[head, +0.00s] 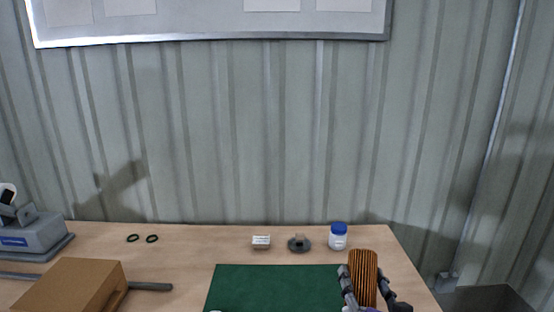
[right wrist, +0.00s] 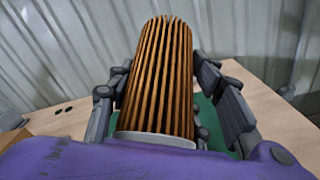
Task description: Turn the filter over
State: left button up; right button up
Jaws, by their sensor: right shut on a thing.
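The filter (head: 363,277) is a cylinder of orange-brown pleats. In the right wrist view the filter (right wrist: 158,80) stands between the fingers, with a pale end cap at its lower end, nearest my palm. My right gripper (head: 368,290) is shut on the filter and holds it roughly upright at the right edge of the green mat (head: 270,285); its fingers also show in the right wrist view (right wrist: 160,95). Whether the filter touches the mat cannot be told. My left gripper is not in view.
Two dark rings (head: 142,239) lie left. A cardboard box (head: 70,285) and a grey device (head: 32,235) stand far left.

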jog(key=n, duration=0.3)
jog(key=shift+r, duration=0.1)
jog(key=shift+c, duration=0.2)
jog(key=n, duration=0.2)
jog(key=shift+n, duration=0.3)
jog(key=m, duration=0.5)
jog(key=shift+m, duration=0.3)
jog(key=n, duration=0.5)
jog(key=shift+n, duration=0.4)
jog(key=m, duration=0.5)
jog(key=shift+m, duration=0.4)
jog(key=n, duration=0.5)
jog(key=shift+n, duration=0.4)
